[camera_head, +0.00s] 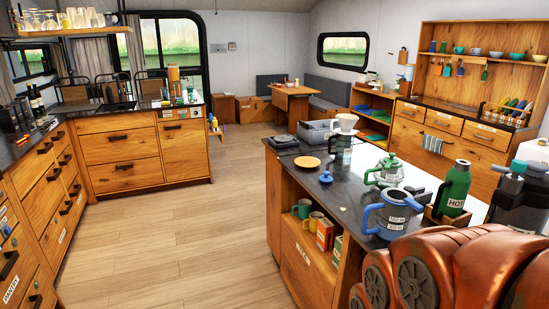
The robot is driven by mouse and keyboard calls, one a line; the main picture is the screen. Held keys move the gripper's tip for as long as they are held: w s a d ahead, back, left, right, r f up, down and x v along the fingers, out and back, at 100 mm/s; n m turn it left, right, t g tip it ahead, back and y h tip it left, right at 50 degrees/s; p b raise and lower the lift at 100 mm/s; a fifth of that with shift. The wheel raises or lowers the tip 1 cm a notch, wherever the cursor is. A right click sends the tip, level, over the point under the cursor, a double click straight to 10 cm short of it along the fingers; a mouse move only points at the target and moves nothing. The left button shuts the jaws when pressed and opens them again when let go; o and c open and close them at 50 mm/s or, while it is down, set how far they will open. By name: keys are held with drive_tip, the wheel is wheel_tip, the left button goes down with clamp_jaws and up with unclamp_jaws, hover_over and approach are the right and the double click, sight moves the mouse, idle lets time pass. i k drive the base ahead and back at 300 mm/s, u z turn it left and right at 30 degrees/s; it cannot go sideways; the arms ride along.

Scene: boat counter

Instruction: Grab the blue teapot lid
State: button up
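The small blue teapot lid (325,177) lies on the dark counter (340,205) near its left edge. It has a round knob on top and stands apart from the other items. A blue teapot (390,214) with white markings stands nearer and to the right, its top uncovered. A green-trimmed glass teapot (388,171) stands behind the blue teapot with its green lid on. I do not make out my gripper in this view.
An orange disc (307,162) lies behind the lid. A green bottle (455,190) stands in a wooden holder on the right. A coffee dripper (346,124) stands at the back. Cups (303,208) sit on the shelf below. Open floor (195,240) lies to the left.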

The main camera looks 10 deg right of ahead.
sight(325, 177)
drive_tip(key=u, duration=0.4)
drive_tip(key=i, duration=1.25)
drive_tip(key=u, duration=0.1)
